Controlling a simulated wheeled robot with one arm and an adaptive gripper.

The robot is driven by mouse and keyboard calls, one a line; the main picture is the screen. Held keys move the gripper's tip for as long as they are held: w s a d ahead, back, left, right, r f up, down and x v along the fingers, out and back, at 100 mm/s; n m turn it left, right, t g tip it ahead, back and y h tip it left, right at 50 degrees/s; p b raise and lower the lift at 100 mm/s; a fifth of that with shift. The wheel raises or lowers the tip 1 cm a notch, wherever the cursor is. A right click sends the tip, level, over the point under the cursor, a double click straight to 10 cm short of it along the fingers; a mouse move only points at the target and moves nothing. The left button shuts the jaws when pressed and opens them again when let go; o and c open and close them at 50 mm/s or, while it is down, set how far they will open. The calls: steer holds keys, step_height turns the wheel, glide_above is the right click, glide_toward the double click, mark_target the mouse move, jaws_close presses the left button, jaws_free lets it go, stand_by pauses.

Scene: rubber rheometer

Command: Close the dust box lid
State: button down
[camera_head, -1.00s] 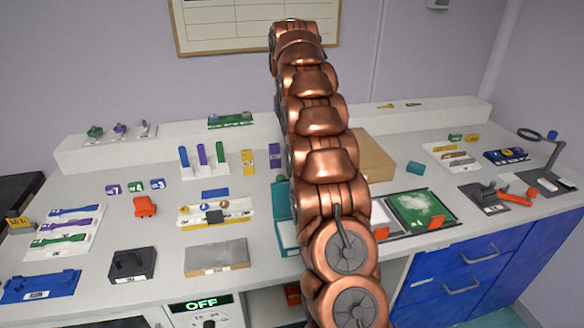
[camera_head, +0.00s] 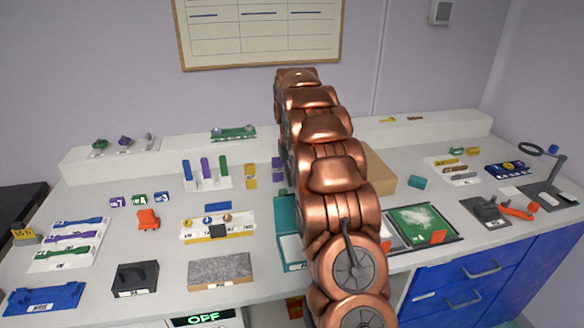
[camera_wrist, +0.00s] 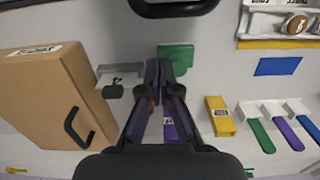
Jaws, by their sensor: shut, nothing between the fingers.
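In the head view, a teal box (camera_head: 283,252) with a pale inside stands near the middle of the bench, partly hidden behind my arm. Its teal lid (camera_head: 286,213) appears raised at the back, so the box looks open. I see no label naming it the dust box. In the wrist view, my gripper (camera_wrist: 159,65) is shut and empty. Its fingertips are close to a green-teal piece (camera_wrist: 180,55) in the picture; I cannot tell whether they touch it. The gripper is hidden behind my arm in the head view.
A brown box (camera_wrist: 45,95) with a black handle stands near my gripper, left in the wrist view. A purple block (camera_wrist: 170,131) and yellow block (camera_wrist: 220,117) stand nearby. A powder-covered green tray (camera_head: 420,221) lies right of my arm. A grey slab (camera_head: 220,270) lies left.

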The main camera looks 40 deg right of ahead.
mark_target(294, 209)
steer(key=shift+s+a+f+p, duration=0.1)
steer(key=shift+s+a+p, duration=0.15)
steer(key=shift+s, duration=0.35)
steer(key=shift+s+a+f+p, duration=0.1)
steer(key=shift+s+a+p, duration=0.2)
steer(key=shift+s, duration=0.25)
steer(key=shift+s+a+f+p, duration=0.1)
steer(key=shift+s+a+p, duration=0.15)
steer(key=shift+s, duration=0.35)
steer(key=shift+s+r+b, duration=0.1)
steer(key=shift+r+b, duration=0.05)
steer(key=shift+b, duration=0.25)
